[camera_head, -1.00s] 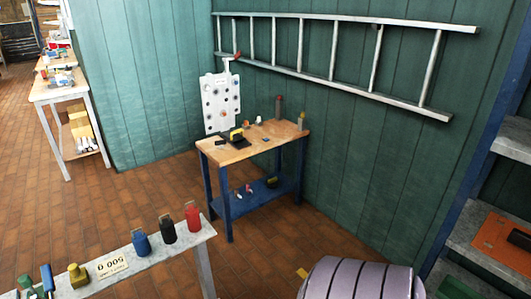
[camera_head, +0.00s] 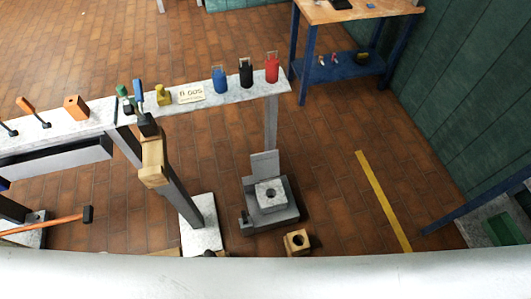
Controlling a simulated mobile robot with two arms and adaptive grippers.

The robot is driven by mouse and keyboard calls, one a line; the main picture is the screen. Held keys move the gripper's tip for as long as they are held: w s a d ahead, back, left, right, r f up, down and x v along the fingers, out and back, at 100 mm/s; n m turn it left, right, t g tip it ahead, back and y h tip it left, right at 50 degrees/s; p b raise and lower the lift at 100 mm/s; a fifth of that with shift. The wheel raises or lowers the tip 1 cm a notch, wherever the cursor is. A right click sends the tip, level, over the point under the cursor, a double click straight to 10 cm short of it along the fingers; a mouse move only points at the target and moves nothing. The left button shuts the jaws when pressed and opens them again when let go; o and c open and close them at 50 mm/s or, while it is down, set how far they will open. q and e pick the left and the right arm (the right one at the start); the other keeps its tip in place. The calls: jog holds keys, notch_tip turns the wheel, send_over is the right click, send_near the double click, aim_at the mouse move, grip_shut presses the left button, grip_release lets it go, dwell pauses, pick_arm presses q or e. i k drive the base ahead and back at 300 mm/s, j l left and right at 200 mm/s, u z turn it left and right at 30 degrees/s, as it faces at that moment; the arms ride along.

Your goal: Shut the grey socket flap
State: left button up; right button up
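A grey socket (camera_head: 270,192) with a round dark hole in its light top plate sits low near the middle of the view. A flat grey flap (camera_head: 265,164) stands up at its back edge, so the hole is uncovered. The socket rests on a darker grey stepped base (camera_head: 270,218) with a small block at its left corner. Neither of my grippers shows in the head view.
A shelf (camera_head: 200,105) holding red, black, blue and yellow pieces and a label runs behind the socket. A post with a wooden block (camera_head: 152,163) stands left. A small wooden block with a hole (camera_head: 297,242) lies in front. A pale band (camera_head: 270,273) crosses the bottom.

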aim_at(266, 165)
jog(key=z, duration=0.7)
jog(key=l+z, duration=0.25)
jog(key=l, duration=0.15)
jog(key=i+l+z, duration=0.2)
jog(key=l, duration=0.2)
jog(key=l+z, duration=0.25)
jog(key=l, duration=0.15)
jog(key=i+l+u, duration=0.2)
jog(key=i+u, duration=0.15)
jog(key=i, duration=0.15)
jog(key=i+l+u, duration=0.4)
jog(key=i+u, duration=0.7)
jog(key=u, duration=0.15)
jog(key=i+l+u, duration=0.2)
jog(key=i+u, duration=0.2)
jog(key=k, duration=0.05)
